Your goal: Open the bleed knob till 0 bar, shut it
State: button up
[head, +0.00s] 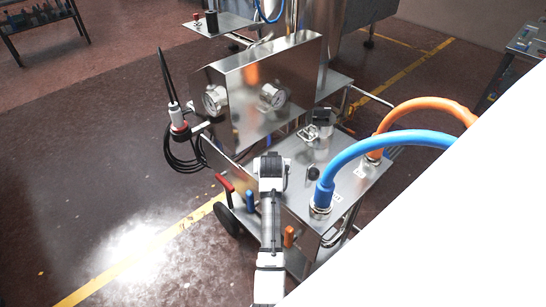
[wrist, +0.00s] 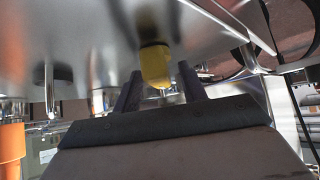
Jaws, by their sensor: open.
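My gripper (wrist: 160,75) is open in the wrist view, with a dark finger on either side of a yellow knob (wrist: 155,64). The knob hangs below shiny metal, and its lower end shows between the fingers. I cannot tell whether either finger touches it. I take it to be the bleed knob; it is hidden in the head view. There my gripper (head: 271,165) is at the front edge of the metal cart (head: 345,190), its fingertips hidden. Two round gauges, left (head: 215,99) and right (head: 271,96), face forward on the metal housing; their readings are too small to tell.
A red handle (head: 225,183), a blue handle (head: 250,201) and an orange handle (head: 289,236) stand close around my arm. Thick blue (head: 385,142) and orange (head: 425,104) hoses arch over the cart's right side. A black cable (head: 180,158) hangs at the left. The floor at left is clear.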

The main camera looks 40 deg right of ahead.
grip_shut()
